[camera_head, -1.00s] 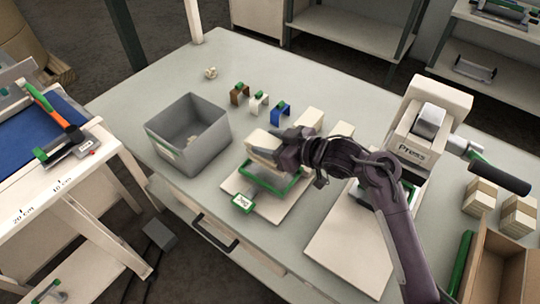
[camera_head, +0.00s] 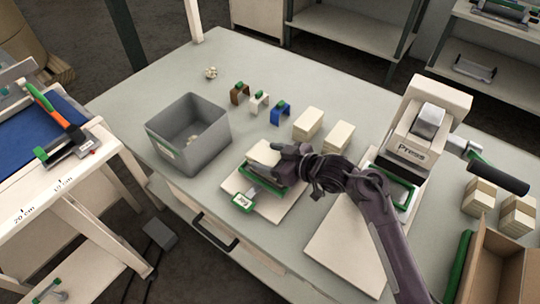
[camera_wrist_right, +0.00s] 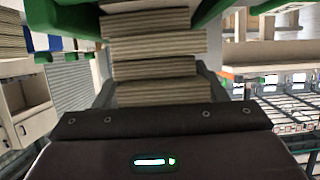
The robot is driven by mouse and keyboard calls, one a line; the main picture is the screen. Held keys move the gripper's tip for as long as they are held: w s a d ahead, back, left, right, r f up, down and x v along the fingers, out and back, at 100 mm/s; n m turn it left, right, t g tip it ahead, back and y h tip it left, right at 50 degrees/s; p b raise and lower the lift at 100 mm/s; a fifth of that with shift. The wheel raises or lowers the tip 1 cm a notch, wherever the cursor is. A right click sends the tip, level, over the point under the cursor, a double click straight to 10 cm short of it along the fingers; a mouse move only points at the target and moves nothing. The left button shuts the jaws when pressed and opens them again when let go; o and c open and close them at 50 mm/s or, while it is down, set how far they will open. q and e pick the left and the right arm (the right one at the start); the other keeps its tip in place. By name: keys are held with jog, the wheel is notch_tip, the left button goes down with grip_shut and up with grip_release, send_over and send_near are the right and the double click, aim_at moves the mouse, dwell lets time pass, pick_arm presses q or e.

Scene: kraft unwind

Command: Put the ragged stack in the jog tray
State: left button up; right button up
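The ragged stack (camera_head: 262,153) is a block of pale sheets with uneven, stepped layers. In the head view it is low over the jog tray (camera_head: 243,199), a pale base with green walls and a green-edged label. My right gripper (camera_head: 280,152) is at the stack's right end. In the right wrist view the stack (camera_wrist_right: 152,68) lies between the two fingers, which appear closed on its sides. Green tray walls (camera_wrist_right: 214,12) flank it there. Whether the stack touches the tray floor is hidden. My left gripper is not in view.
A grey bin (camera_head: 188,135) stands left of the tray. Two pale stacks (camera_head: 308,123) (camera_head: 339,137) sit behind it, with brown, white and blue clips (camera_head: 280,112) nearby. The press (camera_head: 425,125) and an open carton (camera_head: 500,265) are to the right.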

jog(key=shift+o, duration=0.4)
jog(key=shift+r, duration=0.1)
jog(key=shift+d+r, duration=0.1)
jog(key=b+v, duration=0.1)
jog(key=v, duration=1.1)
jog(key=shift+s, duration=0.1)
